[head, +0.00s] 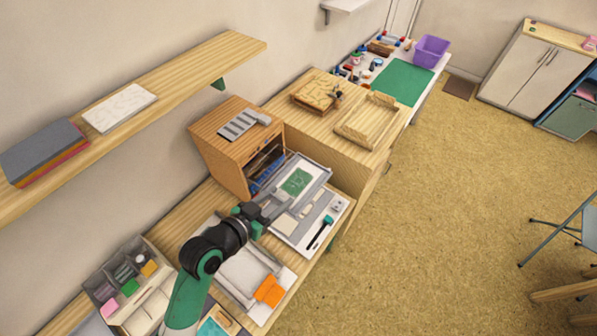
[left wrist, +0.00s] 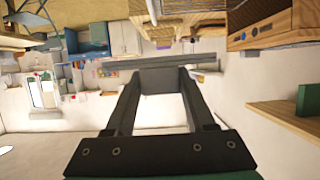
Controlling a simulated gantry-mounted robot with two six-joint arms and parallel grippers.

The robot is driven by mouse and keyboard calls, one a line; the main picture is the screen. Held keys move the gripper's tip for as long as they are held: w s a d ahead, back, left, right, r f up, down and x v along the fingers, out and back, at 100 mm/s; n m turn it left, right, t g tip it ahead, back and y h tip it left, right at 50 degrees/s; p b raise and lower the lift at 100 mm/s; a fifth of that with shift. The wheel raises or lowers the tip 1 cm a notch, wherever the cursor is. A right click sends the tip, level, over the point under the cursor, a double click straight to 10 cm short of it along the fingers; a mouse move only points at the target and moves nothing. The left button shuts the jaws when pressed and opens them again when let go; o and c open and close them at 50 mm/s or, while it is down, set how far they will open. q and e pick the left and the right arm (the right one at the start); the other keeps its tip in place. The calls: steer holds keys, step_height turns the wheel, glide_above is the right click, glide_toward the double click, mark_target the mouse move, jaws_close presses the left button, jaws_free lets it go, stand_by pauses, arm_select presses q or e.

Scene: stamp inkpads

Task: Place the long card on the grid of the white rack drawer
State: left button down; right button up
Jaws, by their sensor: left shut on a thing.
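My left gripper (head: 268,208) is above the worktop, beside the pale tray area in front of the wooden cabinet. In the left wrist view my left gripper (left wrist: 160,88) is shut on a grey piece with a long thin edge (left wrist: 160,63). It looks like the long card seen nearly edge-on, but its face is hidden. A pale rack or tray with a raised rim (head: 318,170) lies just beyond the gripper and has a green card (head: 297,182) on it. I cannot make out the grid of the white rack drawer. The right gripper is not in view.
The wooden cabinet (head: 222,155) stands behind the gripper. A white board (head: 290,243) with a dark-handled tool (head: 322,232) lies in front. An orange piece (head: 269,291) and a compartment box (head: 100,295) are nearer. A wall shelf (head: 190,75) hangs behind.

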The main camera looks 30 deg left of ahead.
arm_select(q)
steer(key=w+a+f+b, duration=0.2)
steer(key=a+f, duration=0.1)
steer(key=w+a+f+b, duration=0.3)
steer(key=a, duration=0.1)
steer(key=w+a+f+b, duration=0.2)
steer(key=a+f+b, duration=0.1)
steer(key=shift+w+a, duration=0.25)
steer(key=shift+w, duration=0.15)
steer(key=shift+w+a+f, duration=0.15)
steer(key=shift+w+f, duration=0.05)
steer(key=shift+w+a+f+b, duration=0.1)
steer(key=shift+a+f+b, duration=0.05)
steer(key=shift+f+b, duration=0.6)
steer(key=shift+f, duration=1.05)
steer(key=shift+f, duration=0.1)
